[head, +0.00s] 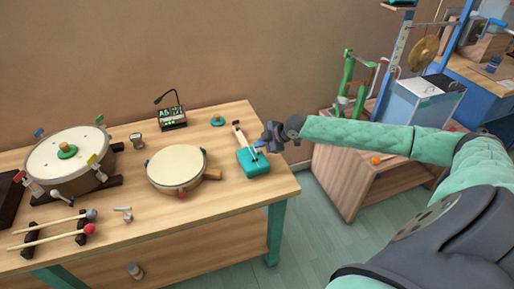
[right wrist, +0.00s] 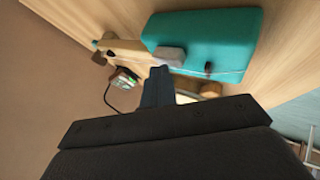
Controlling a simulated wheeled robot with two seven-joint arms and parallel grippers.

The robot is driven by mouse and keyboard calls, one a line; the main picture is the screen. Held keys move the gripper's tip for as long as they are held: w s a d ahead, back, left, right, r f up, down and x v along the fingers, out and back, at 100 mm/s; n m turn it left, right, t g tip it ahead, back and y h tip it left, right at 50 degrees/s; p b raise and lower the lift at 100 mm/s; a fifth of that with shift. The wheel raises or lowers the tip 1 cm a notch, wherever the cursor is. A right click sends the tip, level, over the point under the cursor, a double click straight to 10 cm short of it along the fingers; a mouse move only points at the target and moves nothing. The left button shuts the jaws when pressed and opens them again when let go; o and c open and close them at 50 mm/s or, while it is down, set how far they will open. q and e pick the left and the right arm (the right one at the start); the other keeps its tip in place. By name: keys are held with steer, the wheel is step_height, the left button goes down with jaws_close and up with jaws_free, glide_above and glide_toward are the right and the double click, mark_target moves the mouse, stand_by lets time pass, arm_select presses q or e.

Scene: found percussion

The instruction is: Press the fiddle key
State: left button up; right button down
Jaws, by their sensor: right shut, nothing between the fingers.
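The fiddle is a teal box (head: 254,161) with a pale wooden neck (head: 239,134) and a string, lying near the table's right end. In the right wrist view its teal body (right wrist: 205,32) and neck (right wrist: 125,50) show close up. A grey block (right wrist: 171,56) beside the string looks like the key, though I cannot be sure. My right gripper (head: 260,145) is shut and empty, right over the fiddle. In the wrist view its fingertips (right wrist: 160,73) appear just short of the grey block; I cannot tell whether they touch. My left gripper is not in view.
A wooden table (head: 225,222) carries a large drum (head: 60,160), a smaller drum (head: 175,165), mallets (head: 52,237) on rests and a small display (head: 172,115). A teal knob (head: 217,120) lies behind the fiddle.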

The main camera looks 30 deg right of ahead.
steer(key=shift+r+p, duration=0.75)
steer(key=shift+r, duration=0.2)
steer(key=shift+r, duration=0.1)
steer(key=shift+r+p, duration=2)
steer(key=shift+r, duration=0.45)
stand_by(0.8)
